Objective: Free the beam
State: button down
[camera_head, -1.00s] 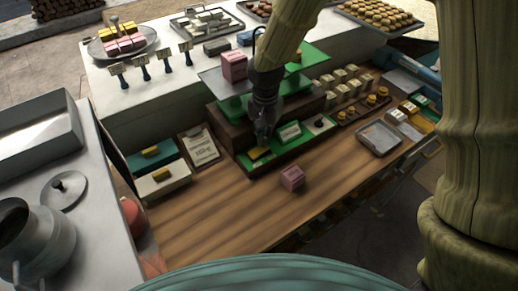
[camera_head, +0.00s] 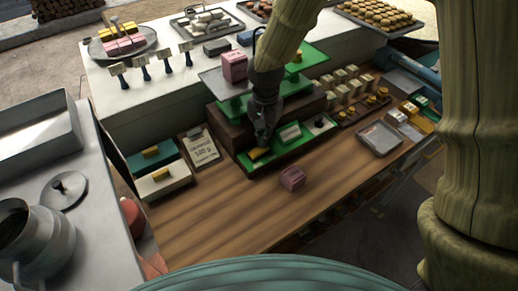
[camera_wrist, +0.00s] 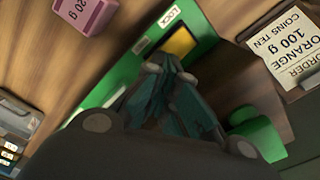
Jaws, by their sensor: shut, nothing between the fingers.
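A two-pan scale with green parts stands on a dark wooden base on the counter. Its green front panel (camera_head: 290,151) carries a yellow lock piece (camera_head: 258,153) at its left end; in the wrist view the yellow piece (camera_wrist: 181,41) sits beside a "LOCK" label (camera_wrist: 170,17). My gripper (camera_head: 263,141) is shut and empty, pointing down with its tips right beside the yellow piece. In the wrist view the fingertips (camera_wrist: 165,66) are close to its edge; I cannot tell whether they touch it. A pink block (camera_head: 235,67) sits on the left pan (camera_head: 217,83). The beam is mostly hidden by my arm.
A pink 20 g weight (camera_head: 292,178) lies on the wood in front of the scale. An order card (camera_head: 202,148) stands left of it, near two boxes (camera_head: 163,181). A grey tray (camera_head: 380,138) and small weights (camera_head: 372,99) lie right. The front wood is clear.

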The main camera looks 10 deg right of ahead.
jog(key=shift+f+b, duration=0.7)
jog(key=shift+f, duration=0.75)
dwell(1.2)
jog(key=shift+r, duration=0.15)
jog(key=shift+r+p, duration=2.85)
jog(key=shift+r, duration=0.55)
